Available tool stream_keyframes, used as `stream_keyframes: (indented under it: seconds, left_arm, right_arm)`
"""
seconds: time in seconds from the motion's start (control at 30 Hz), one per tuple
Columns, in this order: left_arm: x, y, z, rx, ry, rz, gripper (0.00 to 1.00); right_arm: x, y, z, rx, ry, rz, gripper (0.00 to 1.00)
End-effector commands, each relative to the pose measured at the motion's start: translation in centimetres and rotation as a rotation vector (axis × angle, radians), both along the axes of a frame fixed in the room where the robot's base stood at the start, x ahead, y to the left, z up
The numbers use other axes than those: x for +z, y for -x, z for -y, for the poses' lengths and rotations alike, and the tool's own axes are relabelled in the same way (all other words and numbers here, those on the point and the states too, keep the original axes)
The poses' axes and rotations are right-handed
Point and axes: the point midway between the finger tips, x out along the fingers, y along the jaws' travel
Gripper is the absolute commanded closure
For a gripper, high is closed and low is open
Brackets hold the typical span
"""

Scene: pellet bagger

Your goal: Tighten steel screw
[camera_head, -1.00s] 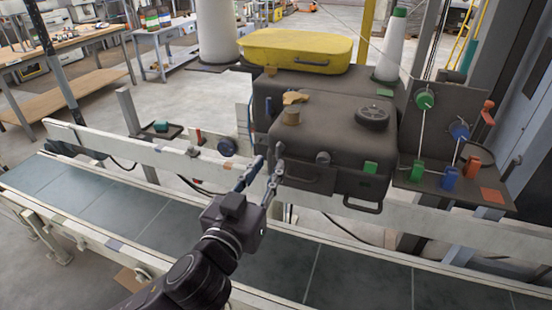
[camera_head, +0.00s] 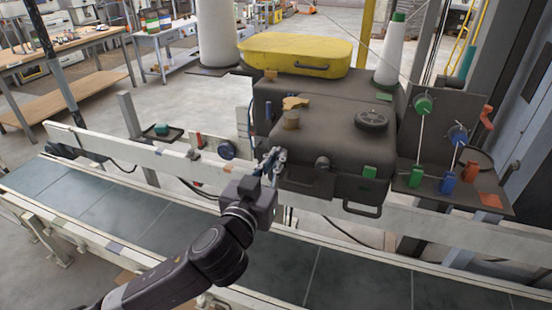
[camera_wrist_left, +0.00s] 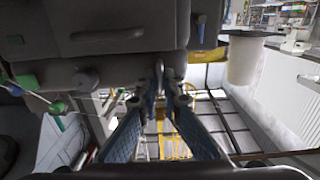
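My left gripper (camera_head: 274,155) is at the left front corner of the dark grey machine housing (camera_head: 320,140). Its fingers are brought close together. In the left wrist view its fingertips (camera_wrist_left: 165,76) almost meet just below the housing's edge (camera_wrist_left: 120,60). A small grey part shows at the tips; I cannot tell whether it is the steel screw or whether the fingers hold it. No screw can be made out clearly in either view. A dark round knob (camera_head: 322,163) sits on the housing's front, right of the gripper. My right gripper is not in view.
The conveyor belt (camera_head: 90,205) runs under my left arm, with a pale side rail (camera_head: 130,150) behind it. A yellow case (camera_head: 295,55) lies on top of the machine. A panel with green and blue knobs (camera_head: 423,104) stands at the right. Open floor shows behind the rail.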

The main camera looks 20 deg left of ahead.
Motion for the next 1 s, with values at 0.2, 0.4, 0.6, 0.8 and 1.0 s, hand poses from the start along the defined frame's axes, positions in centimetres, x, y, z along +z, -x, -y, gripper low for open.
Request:
stream_keyframes:
  seconds: [0.2,0.4,0.6,0.8,1.0]
  left_arm:
    - [0.0,0.0,0.0,0.001,0.0,0.0,1.0]
    - [0.0,0.0,0.0,0.001,-0.02,0.0,1.0]
    - [0.1,0.0,0.0,0.001,-0.104,0.002,1.0]
    - [0.2,0.0,0.1,0.002,-0.259,0.007,1.0]
    - [0.1,0.0,0.1,0.002,-0.45,0.012,1.0]
  right_arm:
    - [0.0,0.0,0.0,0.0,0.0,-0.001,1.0]
    - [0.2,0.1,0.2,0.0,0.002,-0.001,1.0]
    - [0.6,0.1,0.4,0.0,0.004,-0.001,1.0]
    - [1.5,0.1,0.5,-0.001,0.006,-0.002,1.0]
    - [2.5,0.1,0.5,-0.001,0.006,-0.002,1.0]
